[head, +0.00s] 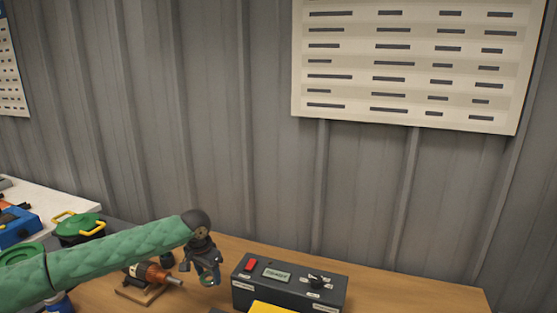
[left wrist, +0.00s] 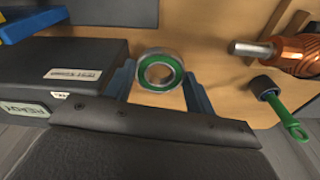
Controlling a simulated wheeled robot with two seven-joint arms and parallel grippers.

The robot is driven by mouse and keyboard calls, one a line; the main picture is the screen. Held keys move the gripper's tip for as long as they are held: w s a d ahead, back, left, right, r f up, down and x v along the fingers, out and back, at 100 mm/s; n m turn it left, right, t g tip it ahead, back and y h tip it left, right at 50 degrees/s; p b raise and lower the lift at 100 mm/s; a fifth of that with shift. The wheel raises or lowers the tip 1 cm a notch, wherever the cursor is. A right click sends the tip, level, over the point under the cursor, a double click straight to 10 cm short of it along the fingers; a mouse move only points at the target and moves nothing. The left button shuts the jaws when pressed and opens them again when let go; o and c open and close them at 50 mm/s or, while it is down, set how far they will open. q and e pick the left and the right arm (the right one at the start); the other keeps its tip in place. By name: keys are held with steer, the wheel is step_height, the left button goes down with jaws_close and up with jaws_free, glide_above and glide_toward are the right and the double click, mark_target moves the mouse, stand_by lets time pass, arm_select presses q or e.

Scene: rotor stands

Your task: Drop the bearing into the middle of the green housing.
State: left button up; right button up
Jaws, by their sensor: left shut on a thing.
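The bearing (left wrist: 174,68) is a metal ring with a green seal and an open centre. In the left wrist view it sits between the two blue fingers of my left gripper (left wrist: 160,80), which is shut on it. In the head view my left gripper (head: 208,272) hangs over the wooden bench, left of a black box; the bearing is too small there to make out clearly. A green piece with yellow handles (head: 78,228) is at the left, and another green round piece (head: 20,254) is partly behind my arm. I cannot tell which is the housing. My right gripper is not in view.
The black box (head: 290,286) has a display, a red button and a knob; a yellow thing (head: 270,308) is in front. A copper rotor (head: 152,272) lies on a wooden stand. A green-handled tool (left wrist: 286,118) is near the rotor. The bench's right side (head: 420,291) is clear.

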arm_select(q)
steer(key=shift+s+d+r+n, duration=0.25)
steer(key=shift+s+n, duration=0.15)
steer(key=shift+n, duration=0.3)
steer(key=s+r+n, duration=0.3)
steer(key=s+n, duration=0.1)
steer(key=s, duration=0.6)
steer(key=shift+d+r+n+y, duration=0.2)
steer(key=shift+d+n+y, duration=0.05)
steer(key=shift+n+y, duration=0.05)
steer(key=shift+f, duration=0.1)
